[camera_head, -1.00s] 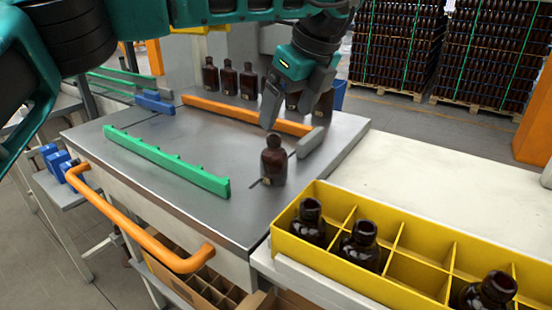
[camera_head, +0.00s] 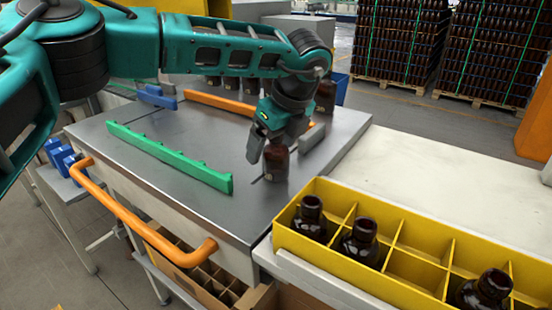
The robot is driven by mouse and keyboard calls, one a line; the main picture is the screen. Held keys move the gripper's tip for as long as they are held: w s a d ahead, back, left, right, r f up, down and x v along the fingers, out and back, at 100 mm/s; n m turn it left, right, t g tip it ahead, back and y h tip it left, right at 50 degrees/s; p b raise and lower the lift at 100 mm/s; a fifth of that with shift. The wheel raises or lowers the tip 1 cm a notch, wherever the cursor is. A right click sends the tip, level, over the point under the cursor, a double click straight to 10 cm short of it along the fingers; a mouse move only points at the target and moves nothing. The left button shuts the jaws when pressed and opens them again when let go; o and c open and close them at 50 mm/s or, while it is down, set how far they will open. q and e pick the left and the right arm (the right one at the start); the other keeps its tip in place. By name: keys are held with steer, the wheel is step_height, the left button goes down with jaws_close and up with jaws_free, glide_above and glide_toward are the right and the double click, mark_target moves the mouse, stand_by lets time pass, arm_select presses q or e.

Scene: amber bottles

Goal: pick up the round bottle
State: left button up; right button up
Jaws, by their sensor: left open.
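The round bottle (camera_head: 277,167), small and dark amber, stands upright on the grey metal table (camera_head: 190,170) near its right side. My left gripper (camera_head: 270,155) is open and reaches down over the bottle from above. Its fingers hide the bottle's neck and top. One finger is at the bottle's left side; I cannot tell whether it touches. My right gripper is not in view.
A yellow crate (camera_head: 408,213) with several amber bottles in its compartments stands at the front right. A green rail (camera_head: 170,158) and an orange rail (camera_head: 215,103) lie on the table. More bottles (camera_head: 325,97) stand behind, partly hidden by my arm.

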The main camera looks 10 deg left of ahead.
arm_select(q)
steer(key=c, duration=1.2)
steer(key=shift+o, duration=0.2)
steer(key=shift+r, duration=0.15)
step_height(320, 180, up, 10)
steer(key=shift+f, duration=0.1)
